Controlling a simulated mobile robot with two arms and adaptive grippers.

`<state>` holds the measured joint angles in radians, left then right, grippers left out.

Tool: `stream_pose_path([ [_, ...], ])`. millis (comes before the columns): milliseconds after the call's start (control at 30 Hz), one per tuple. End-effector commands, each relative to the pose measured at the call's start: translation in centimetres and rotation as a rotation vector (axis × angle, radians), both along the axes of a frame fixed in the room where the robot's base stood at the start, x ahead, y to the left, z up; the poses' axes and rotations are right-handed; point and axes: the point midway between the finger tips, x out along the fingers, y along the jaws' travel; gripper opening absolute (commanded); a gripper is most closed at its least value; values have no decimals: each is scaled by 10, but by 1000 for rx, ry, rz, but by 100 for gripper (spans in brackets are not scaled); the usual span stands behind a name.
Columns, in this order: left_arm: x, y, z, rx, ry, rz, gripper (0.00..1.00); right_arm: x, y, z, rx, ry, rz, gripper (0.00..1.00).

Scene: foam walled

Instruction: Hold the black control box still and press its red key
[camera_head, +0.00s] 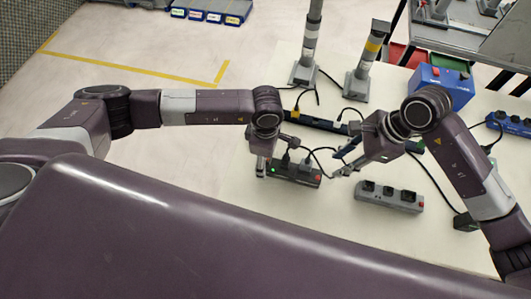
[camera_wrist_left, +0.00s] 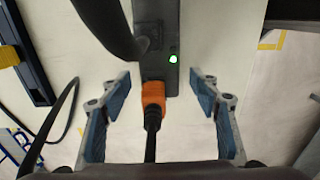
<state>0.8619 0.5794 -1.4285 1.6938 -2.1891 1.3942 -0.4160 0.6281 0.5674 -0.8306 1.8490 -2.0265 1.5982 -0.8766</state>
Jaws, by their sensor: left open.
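The black control box (camera_head: 306,176) lies on the light table in the head view, with a green light at its left end and a small red spot at its right end. Its dark casing (camera_wrist_left: 170,20) also shows in the left wrist view, with a black plug and an orange plug (camera_wrist_left: 153,97) in it. My left gripper (camera_head: 264,171) is at the box's left end. In the left wrist view my left gripper (camera_wrist_left: 160,105) is open, its fingers apart on either side of the orange plug, not closed on anything. My right gripper (camera_head: 337,165) has its fingers apart, just right of the box.
A grey socket strip (camera_head: 389,196) with a red switch lies at the lower right. A blue box (camera_head: 440,88) with a red button stands at the back right. Grey posts (camera_head: 365,75) stand behind. Black cables cross the table around the box.

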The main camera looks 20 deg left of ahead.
Motion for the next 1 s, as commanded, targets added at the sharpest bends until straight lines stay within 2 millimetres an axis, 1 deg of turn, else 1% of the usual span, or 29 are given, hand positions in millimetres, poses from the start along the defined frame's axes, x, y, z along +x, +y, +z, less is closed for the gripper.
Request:
stream_pose_path([
  [133,0,0,-7,0,-1,1,56,0,0,0,0,0,0,29],
  [367,0,0,-7,-1,-1,1,56,0,0,0,0,0,0,29],
  [833,0,0,-7,-1,-1,1,6,0,0,0,0,0,0,29],
  [867,0,0,-7,-1,-1,1,5,0,0,0,0,0,0,27],
  [1000,0,0,-7,-1,-1,1,5,0,0,0,0,0,0,11],
])
